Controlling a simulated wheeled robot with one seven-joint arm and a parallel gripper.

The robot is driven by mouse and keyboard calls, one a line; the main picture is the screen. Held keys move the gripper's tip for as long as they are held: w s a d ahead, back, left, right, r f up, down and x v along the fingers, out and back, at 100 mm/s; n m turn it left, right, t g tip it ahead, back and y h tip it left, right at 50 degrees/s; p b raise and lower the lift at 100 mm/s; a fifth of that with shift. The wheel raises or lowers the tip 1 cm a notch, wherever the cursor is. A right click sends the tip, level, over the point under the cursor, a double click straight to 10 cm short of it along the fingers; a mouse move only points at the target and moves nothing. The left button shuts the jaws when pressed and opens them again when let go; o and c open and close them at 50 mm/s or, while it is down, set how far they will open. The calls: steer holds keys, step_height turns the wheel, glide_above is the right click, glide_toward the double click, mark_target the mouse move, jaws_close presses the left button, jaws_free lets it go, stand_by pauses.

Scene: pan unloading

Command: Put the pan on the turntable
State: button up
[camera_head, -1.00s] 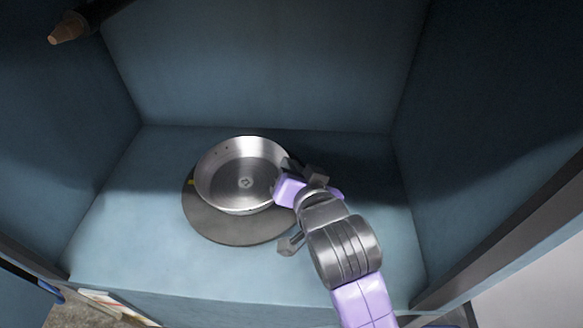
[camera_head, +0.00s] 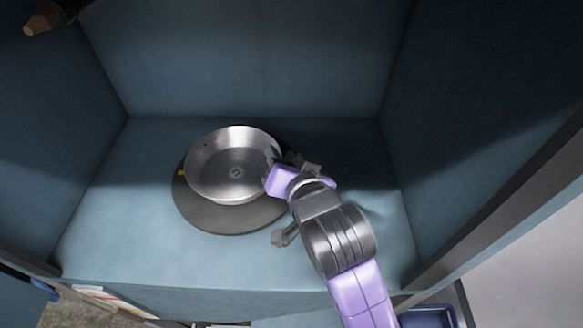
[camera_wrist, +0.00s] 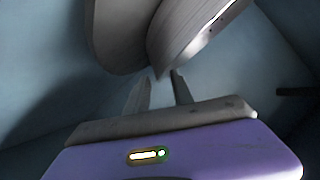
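The round metal pan (camera_head: 232,160) is over the back part of the dark round turntable (camera_head: 215,218) and appears to rest on it. The turntable's front shows as a bare crescent. My gripper (camera_head: 284,158) is at the pan's right side, close to its outer wall. In the wrist view, the two fingers (camera_wrist: 160,90) stand apart with an empty gap between them. The pan's wall (camera_wrist: 182,30) and the turntable (camera_wrist: 112,45) are just beyond the fingertips. The exact distance to the pan is hard to tell.
The turntable sits on a blue surface (camera_head: 110,215) enclosed by a back wall (camera_head: 245,60) and side walls. The right wall (camera_head: 480,100) is near my arm. Free surface lies left of the turntable. A blue bin (camera_head: 428,316) shows at the bottom right.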

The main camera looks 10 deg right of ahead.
steer(key=p+v, duration=0.1)
steer(key=v, duration=1)
step_height(320, 180, up, 5)
steer(key=a+n+t+y, duration=0.1)
steer(key=a+n+t, duration=0.1)
steer(key=n, duration=0.1)
steer(key=s+d+f+h, duration=0.1)
steer(key=s+d+f, duration=0.3)
steer(key=s, duration=0.5)
steer(key=s+d+f+n+h, duration=0.1)
steer(key=s+d+f, duration=0.4)
steer(key=s, duration=0.4)
steer(key=s+d+f+h, duration=0.1)
steer(key=s+d+f, duration=0.4)
steer(key=s, duration=0.5)
steer(key=shift+d+f+n+g, duration=0.15)
steer(key=shift+d+n+g, duration=0.1)
steer(key=shift+n+g, duration=0.05)
steer(key=shift+s, duration=0.15)
